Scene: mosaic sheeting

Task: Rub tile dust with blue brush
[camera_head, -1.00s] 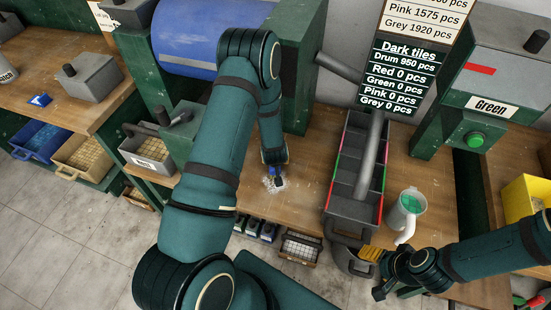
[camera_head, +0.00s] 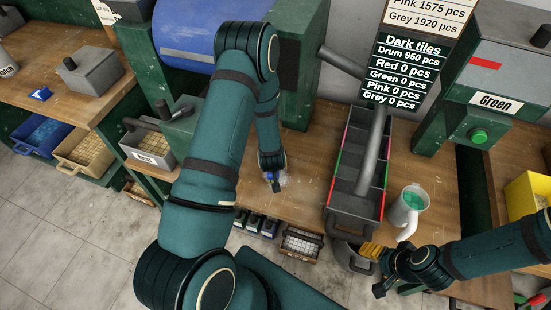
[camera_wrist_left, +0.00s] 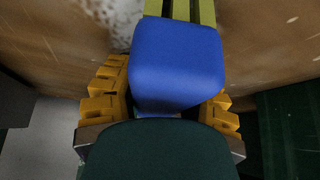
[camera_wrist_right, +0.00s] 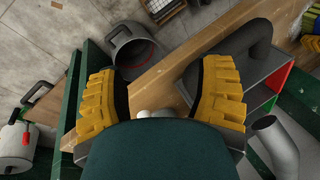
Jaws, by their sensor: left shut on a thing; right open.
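My left gripper (camera_wrist_left: 165,100) is shut on the blue brush (camera_wrist_left: 178,65), whose yellow-green end points away from me in the left wrist view. In the head view the blue brush (camera_head: 272,178) is low over the wooden bench, and the left arm partly covers it. The pale tile dust (camera_head: 284,180) shows just right of the brush; it also shows at the top of the left wrist view (camera_wrist_left: 118,18). I cannot tell whether the bristles touch the bench. My right gripper (camera_head: 370,252) is open and empty; its spread yellow fingers show in the right wrist view (camera_wrist_right: 160,95).
A grey compartment tray (camera_head: 357,165) and a white jug with green contents (camera_head: 408,205) stand on the bench (camera_head: 307,175) to the right. A grey bucket (camera_wrist_right: 135,50) is near my right gripper.

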